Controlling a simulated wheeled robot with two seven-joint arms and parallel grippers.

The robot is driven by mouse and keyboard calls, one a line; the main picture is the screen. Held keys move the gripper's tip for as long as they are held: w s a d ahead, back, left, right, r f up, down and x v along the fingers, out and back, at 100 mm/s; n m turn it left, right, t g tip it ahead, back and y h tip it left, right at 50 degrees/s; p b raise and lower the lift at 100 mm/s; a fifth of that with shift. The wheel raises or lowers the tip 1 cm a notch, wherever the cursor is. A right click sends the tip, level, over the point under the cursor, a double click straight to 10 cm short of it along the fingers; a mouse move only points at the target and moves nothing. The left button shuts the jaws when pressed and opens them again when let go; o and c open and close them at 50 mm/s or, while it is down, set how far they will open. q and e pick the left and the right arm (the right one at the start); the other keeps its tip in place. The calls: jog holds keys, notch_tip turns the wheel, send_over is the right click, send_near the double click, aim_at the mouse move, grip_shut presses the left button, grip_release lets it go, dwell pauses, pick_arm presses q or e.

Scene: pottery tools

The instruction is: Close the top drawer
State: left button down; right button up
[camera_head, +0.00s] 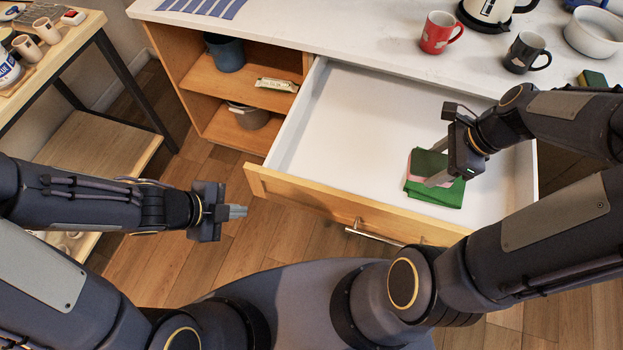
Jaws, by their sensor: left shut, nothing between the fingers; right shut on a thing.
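The top drawer (330,140) is pulled well out from under the white counter. It has a white interior, a wooden front (310,202) and a metal bar handle (374,236). Folded green cloth (448,192) with a pink part (422,160) lies in the drawer's right part. My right gripper (440,180) is inside the drawer, shut on the green cloth; its fingers partly cover the cloth. My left gripper (238,211) is shut and empty, left of the drawer's front-left corner, above the floor and apart from the drawer.
On the counter (350,35) are a red mug (437,35), a dark mug (523,55), a kettle (487,10), a white bowl (593,32) and a sponge (592,79). Open shelves (215,90) hold pots. A wooden side table (70,45) stands at left. Floor by my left gripper is clear.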

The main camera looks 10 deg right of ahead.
pick_arm(q)
jog(key=b, duration=0.8)
send_near(285, 198)
notch_tip(285, 198, down, 4)
jog(key=s, duration=0.3)
jog(key=shift+w+d+r+p, duration=0.1)
jog(key=shift+w+d+p, duration=0.15)
jog(key=shift+w+d, duration=0.3)
jog(key=shift+w+d+r+p, duration=0.1)
jog(key=shift+w+d+p, duration=0.2)
jog(key=shift+w, duration=0.5)
jog(key=shift+w+d+r+p, duration=0.1)
jog(key=shift+w+d+p, duration=0.1)
jog(key=shift+w+d, duration=0.35)
jog(key=shift+w+a, duration=0.1)
